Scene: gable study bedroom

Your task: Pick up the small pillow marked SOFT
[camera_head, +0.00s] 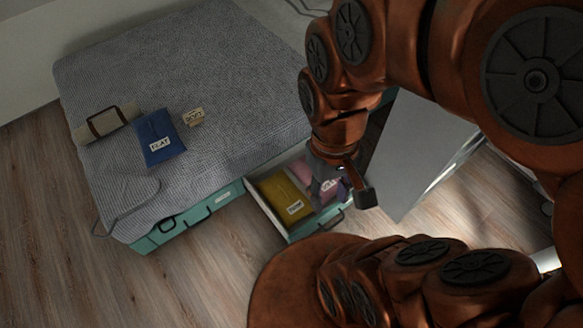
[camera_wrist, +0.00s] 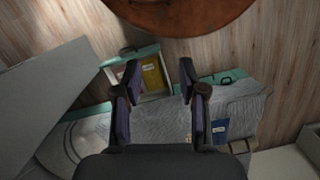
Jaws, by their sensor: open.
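A small tan item (camera_head: 193,117) with a pale label lies on the grey bed, right of a blue item; its lettering is too small to read surely, but may be SOFT. The blue item (camera_head: 160,138), whose label seems to read FLAT, also shows in the wrist view (camera_wrist: 219,128). A yellow item (camera_head: 282,196) and a pink item (camera_head: 327,186), both labelled, lie in an open drawer. My gripper (camera_head: 346,182) is over the drawer's right side in the head view. In the wrist view my gripper (camera_wrist: 160,82) has its fingers wide apart, with nothing between them.
The open teal drawer (camera_head: 265,208) sticks out from the bed (camera_head: 225,60). A beige roll with a dark strap (camera_head: 106,123) lies left of the blue item. A grey panel-like surface (camera_head: 412,150) stands right of the drawer. Wooden floor (camera_head: 60,235) is clear in front of the bed.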

